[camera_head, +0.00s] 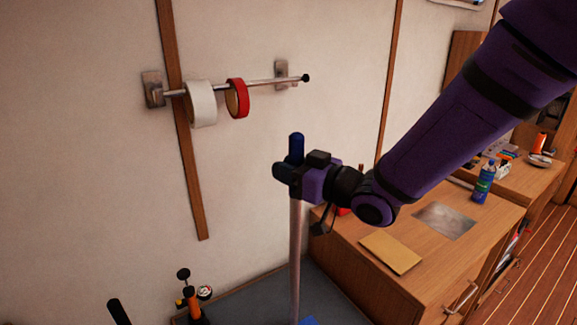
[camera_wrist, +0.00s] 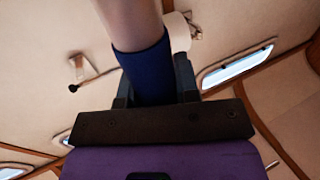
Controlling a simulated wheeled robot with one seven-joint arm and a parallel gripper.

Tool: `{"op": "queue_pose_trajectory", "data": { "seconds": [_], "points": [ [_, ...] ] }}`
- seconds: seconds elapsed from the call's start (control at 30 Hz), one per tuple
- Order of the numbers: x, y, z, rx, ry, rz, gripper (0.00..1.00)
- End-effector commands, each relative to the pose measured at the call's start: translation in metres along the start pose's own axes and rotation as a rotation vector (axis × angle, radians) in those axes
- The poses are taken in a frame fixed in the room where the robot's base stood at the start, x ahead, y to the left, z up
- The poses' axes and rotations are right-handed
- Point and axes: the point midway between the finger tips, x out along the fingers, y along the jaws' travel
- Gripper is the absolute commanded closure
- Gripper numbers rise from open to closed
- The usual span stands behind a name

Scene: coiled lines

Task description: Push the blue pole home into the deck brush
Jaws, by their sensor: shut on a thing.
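The pole stands about upright in the head view, with a dark blue grip (camera_head: 296,146) at its top and a pale shaft (camera_head: 295,255) running down to the lower edge. My gripper (camera_head: 290,174) is shut on the pole at its blue grip, whose end sticks out above the jaws. In the wrist view, the blue grip (camera_wrist: 147,72) lies between the two fingers (camera_wrist: 154,92). A small bright blue piece (camera_head: 308,321) shows at the pole's foot, cut off by the frame. It may be the deck brush; how the pole meets it is hidden.
A wall rail (camera_head: 265,83) holds a white tape roll (camera_head: 201,104) and a red one (camera_head: 237,98). A wooden counter (camera_head: 450,262) stands at right with a yellow sheet (camera_head: 390,251) and a blue can (camera_head: 484,182). An orange pump (camera_head: 192,301) stands at lower left.

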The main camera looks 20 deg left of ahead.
Motion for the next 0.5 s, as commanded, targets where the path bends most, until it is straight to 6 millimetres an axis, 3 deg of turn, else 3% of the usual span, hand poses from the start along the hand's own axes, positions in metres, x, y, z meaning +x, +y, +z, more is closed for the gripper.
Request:
{"op": "queue_pose_trajectory", "data": {
  "seconds": [0.43, 0.47, 0.5],
  "points": [
    [0.0000, 0.0001, 0.0019, -0.001, 0.001, 0.000, 0.97],
    [0.0000, 0.0001, 0.0019, -0.001, 0.000, 0.000, 0.66],
    [0.0000, 0.0001, 0.0018, -0.001, 0.001, 0.000, 0.57]
  ]
}}
